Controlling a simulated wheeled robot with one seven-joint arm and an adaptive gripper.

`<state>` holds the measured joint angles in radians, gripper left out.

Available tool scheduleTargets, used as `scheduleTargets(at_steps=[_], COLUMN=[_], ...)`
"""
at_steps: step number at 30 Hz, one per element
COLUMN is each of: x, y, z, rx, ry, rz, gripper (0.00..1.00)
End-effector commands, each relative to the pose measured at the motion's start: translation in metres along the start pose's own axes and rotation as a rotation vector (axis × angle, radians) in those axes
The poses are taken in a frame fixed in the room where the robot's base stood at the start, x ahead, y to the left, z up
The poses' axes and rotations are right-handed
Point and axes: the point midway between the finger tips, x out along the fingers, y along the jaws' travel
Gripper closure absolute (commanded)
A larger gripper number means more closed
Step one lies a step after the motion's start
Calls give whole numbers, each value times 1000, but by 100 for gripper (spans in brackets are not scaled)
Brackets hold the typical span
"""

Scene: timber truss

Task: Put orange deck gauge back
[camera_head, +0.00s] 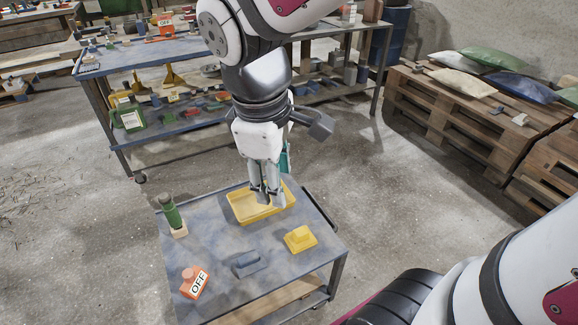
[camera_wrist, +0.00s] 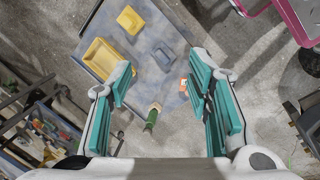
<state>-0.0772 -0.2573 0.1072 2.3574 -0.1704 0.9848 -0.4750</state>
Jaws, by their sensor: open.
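An orange block-shaped piece with a round knob and a white "OFF" label (camera_head: 194,283), which looks like the orange deck gauge, sits at the near left corner of the blue-grey cart top (camera_head: 215,245). In the wrist view a small part of the orange piece (camera_wrist: 183,86) shows beside the right finger. My gripper (camera_head: 267,197) points down above the yellow tray (camera_head: 240,212), apart from the orange piece. In the wrist view my gripper (camera_wrist: 160,85) has its teal-padded fingers wide apart, with nothing between them.
A green-handled tool on a wooden base (camera_head: 173,217), a blue-grey block (camera_head: 250,263) and a yellow stepped block (camera_head: 299,239) stand on the cart. A blue workbench (camera_head: 185,52) behind holds tools and another orange "OFF" piece (camera_head: 165,26). Pallets (camera_head: 450,105) with sacks stand right.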

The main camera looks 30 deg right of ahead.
Motion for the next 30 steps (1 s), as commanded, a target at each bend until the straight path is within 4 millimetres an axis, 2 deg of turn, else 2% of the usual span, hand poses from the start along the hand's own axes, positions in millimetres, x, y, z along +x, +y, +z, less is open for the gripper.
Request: scheduleTargets(at_steps=[1,6,12,18,30], x=[-10,-27,-33,-33,-33], y=[-6,-35,-67,-80,-80], z=[18,71,108,120,119], rx=[94,411,671,763,765], ry=[14,47,78,87,87], rz=[-1,-47,-108,-137,-138], gripper=[54,54,54,54,54])
